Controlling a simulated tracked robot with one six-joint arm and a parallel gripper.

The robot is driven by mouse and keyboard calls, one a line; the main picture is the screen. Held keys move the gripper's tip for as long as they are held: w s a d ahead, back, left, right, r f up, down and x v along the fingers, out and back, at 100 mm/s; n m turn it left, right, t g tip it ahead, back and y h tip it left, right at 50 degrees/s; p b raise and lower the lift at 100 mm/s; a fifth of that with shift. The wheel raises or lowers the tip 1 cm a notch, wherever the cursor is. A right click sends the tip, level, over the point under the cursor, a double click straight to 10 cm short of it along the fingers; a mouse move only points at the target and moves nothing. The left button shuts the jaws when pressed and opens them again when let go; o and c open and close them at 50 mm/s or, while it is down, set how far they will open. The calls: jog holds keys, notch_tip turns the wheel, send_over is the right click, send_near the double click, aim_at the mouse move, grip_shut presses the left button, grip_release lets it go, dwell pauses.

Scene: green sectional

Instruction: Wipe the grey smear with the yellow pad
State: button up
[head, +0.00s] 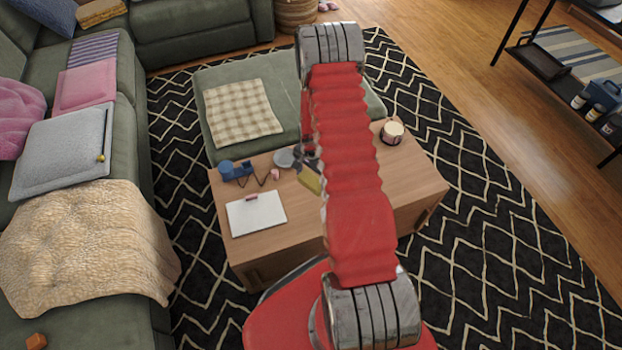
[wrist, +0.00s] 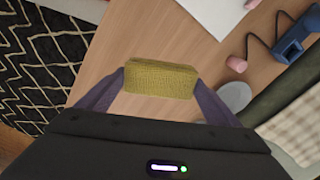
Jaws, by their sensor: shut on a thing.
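The yellow pad (wrist: 160,78) is held between the two purple-grey fingers of my gripper (wrist: 160,86) in the wrist view. In the head view the pad (head: 309,181) shows beside my red arm, with my gripper (head: 305,164) partly hidden by the arm. The pad is over the wooden table; I cannot tell whether it touches the top. A flat, roundish grey patch, which looks like the grey smear (head: 284,158), lies on the table just left of my gripper. The smear (wrist: 235,95) also shows right of the pad in the wrist view, partly covered by my right finger.
The wooden table (head: 300,222) also bears a blue corded object (head: 236,170), a small pink object (head: 275,174), a white sheet or clipboard (head: 256,213) and a cream cup-like object (head: 392,131). A green ottoman (head: 225,85) stands behind, and a green sofa (head: 130,75) at left.

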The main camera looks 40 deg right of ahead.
jog(key=shift+c, duration=0.6)
jog(key=shift+w+a+r, duration=0.1)
jog(key=shift+w+r, duration=0.1)
jog(key=shift+r, duration=0.05)
jog(key=w+a+r+n, duration=0.2)
jog(key=a+r+n, duration=0.3)
jog(key=a+r, duration=0.3)
jog(key=w+a+r+n, duration=0.2)
jog(key=a+r+n, duration=0.3)
jog(key=r, duration=0.9)
jog(key=w+a+r+n, duration=0.2)
jog(key=a+r+n, duration=0.3)
jog(key=a+r, duration=0.5)
jog(key=shift+w+a+r, duration=0.2)
jog(key=shift+r, duration=0.25)
jog(key=shift+w+a+r, duration=0.15)
jog(key=shift+w+r, duration=0.05)
jog(key=shift+r, duration=0.2)
jog(key=shift+s, duration=0.1)
